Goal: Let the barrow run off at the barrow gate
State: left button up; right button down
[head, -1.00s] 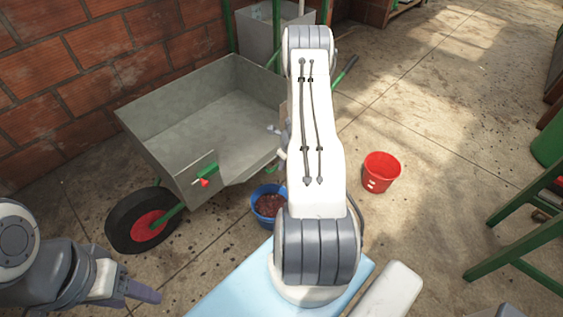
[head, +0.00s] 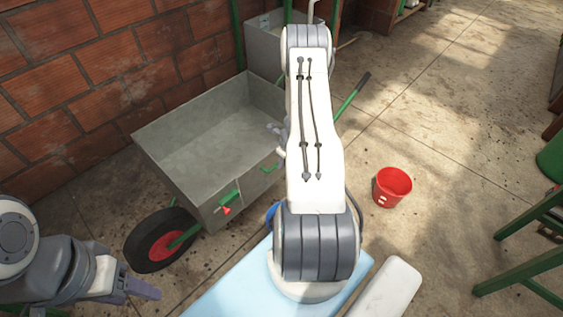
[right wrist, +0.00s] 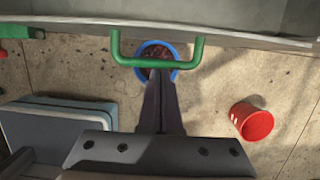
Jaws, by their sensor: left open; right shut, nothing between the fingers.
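The grey metal barrow (head: 205,140) stands against the brick wall in the head view, and the visible part of its tray is empty. The gate is in its near side, with a green handle (head: 268,169) that also shows in the right wrist view (right wrist: 156,62). A red-tipped latch (head: 226,210) sits left of the gate. The gate panel looks raised in line with the wall. My right gripper (right wrist: 161,78) is shut and empty, its fingertips just below the handle in the picture; contact is unclear. My left gripper (head: 145,290) is open and empty, low left, away from the barrow.
A blue bucket with dark red contents (right wrist: 157,52) stands on the floor near the gate, mostly hidden in the head view. A red bucket (head: 392,187) stands to the right. Green-legged stands (head: 525,250) are at the far right.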

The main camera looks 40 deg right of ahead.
jog(key=shift+w+r, duration=0.2)
jog(key=shift+w, duration=0.25)
jog(key=shift+w+r, duration=0.2)
jog(key=shift+w, duration=0.25)
pick_arm(q)
jog(key=shift+w+d+r, duration=0.15)
jog(key=shift+w+r, duration=0.05)
jog(key=shift+w, duration=0.2)
pick_arm(e)
jog(key=shift+w+a, duration=0.1)
jog(key=shift+w, duration=0.15)
jog(key=s+r+b, duration=0.2)
jog(key=s, duration=0.2)
pick_arm(q)
jog(key=r+p, duration=0.2)
jog(key=p, duration=0.2)
jog(key=s+r+p, duration=0.1)
jog(key=r+p, duration=0.2)
jog(key=shift+s+a+r+p, duration=0.2)
jog(key=shift+r+p, duration=0.1)
jog(key=shift+p, duration=0.1)
pick_arm(e)
jog(key=w+r, duration=0.4)
jog(key=r, duration=0.3)
jog(key=shift+w, duration=0.3)
